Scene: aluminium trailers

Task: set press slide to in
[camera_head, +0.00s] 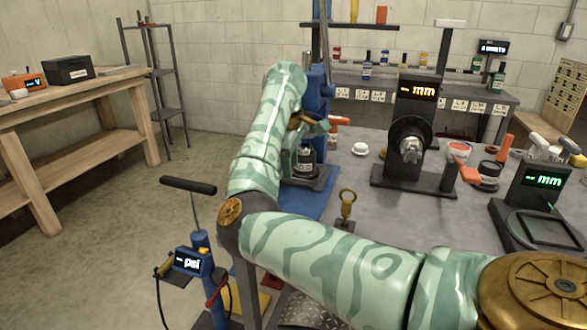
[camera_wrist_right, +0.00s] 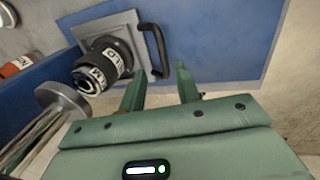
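The blue press (camera_head: 318,95) stands at the back of the grey table, partly hidden by my right arm. Its slide is a grey plate (camera_head: 322,178) low on the blue base; in the right wrist view the plate (camera_wrist_right: 92,28) has a black bar handle (camera_wrist_right: 156,48). A dark cylinder with white labels (camera_head: 306,160) stands on the plate, also in the right wrist view (camera_wrist_right: 108,57). My right gripper (camera_head: 306,133) is open; in the right wrist view its fingertips (camera_wrist_right: 157,80) are apart, just short of the handle, with nothing between them. My left gripper is not in view.
A round metal disc (camera_wrist_right: 62,99) on a shaft is close left of my fingers in the right wrist view. A brass-ringed piece (camera_head: 347,203), a white cap (camera_head: 360,148) and a dark gauge stand (camera_head: 412,135) are right of the press. A pump (camera_head: 195,250) stands in front.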

